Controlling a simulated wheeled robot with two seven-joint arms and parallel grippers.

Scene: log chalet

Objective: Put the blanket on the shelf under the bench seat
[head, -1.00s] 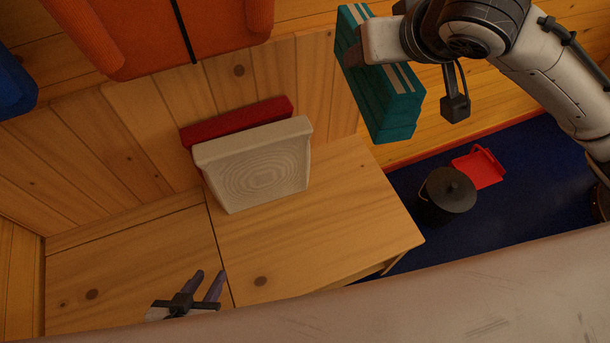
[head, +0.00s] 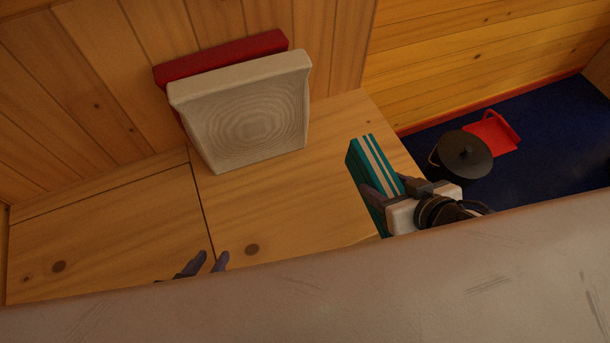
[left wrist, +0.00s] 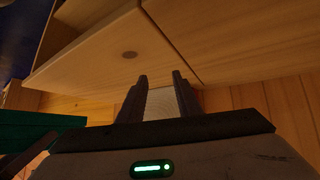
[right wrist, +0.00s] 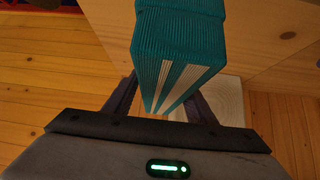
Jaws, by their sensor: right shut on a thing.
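The teal blanket (head: 368,168) with pale stripes is folded into a block. My right gripper (head: 385,195) is shut on the blanket, near the right end of the bench seat (head: 290,205). The blanket also fills the middle of the right wrist view (right wrist: 180,50), between the fingers (right wrist: 165,100). My left gripper (head: 208,263) shows only its fingertips at the seat's front edge. In the left wrist view its fingers (left wrist: 160,85) are apart with nothing between them. The shelf under the seat is hidden in the head view.
A cream cushion (head: 245,110) and a red cushion (head: 220,55) lean against the wooden back. A dark lidded pot (head: 464,155) and a red dustpan (head: 492,133) are on the blue floor, right of the bench. A pale surface fills the bottom of the head view.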

